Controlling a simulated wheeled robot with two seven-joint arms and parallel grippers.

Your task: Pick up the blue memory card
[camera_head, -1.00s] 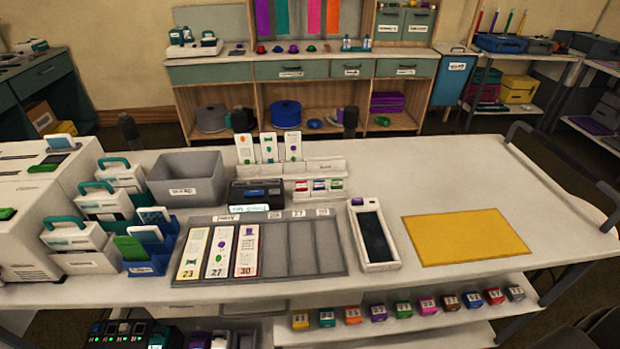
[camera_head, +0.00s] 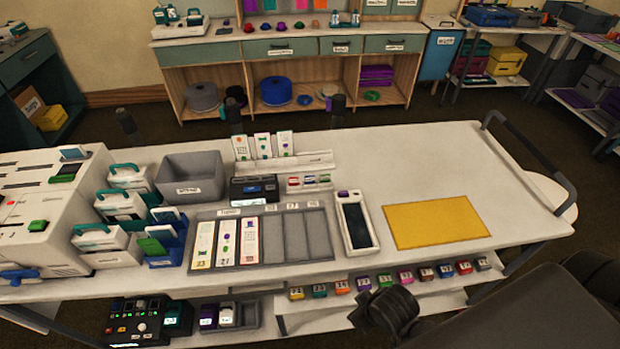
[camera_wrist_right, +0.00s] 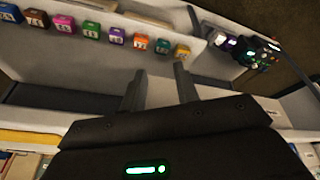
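Several small numbered blocks sit in a row on the shelf below the tabletop, among them a blue block (camera_head: 445,271), between a brown and a red one. The blue block also shows at the upper left of the right wrist view (camera_wrist_right: 9,13). I cannot tell which blue item is the memory card. My right gripper (camera_wrist_right: 160,80) is open and empty, its fingers pointing toward the shelf, apart from the blocks. My left gripper is not in view.
The table (camera_head: 420,165) has a yellow mat (camera_head: 436,222), a handheld device (camera_head: 357,222) and a grey divided tray (camera_head: 318,257). A grey bin (camera_head: 190,180) stands at left. A black control box (camera_head: 140,322) is on the lower shelf. The table's right end is clear.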

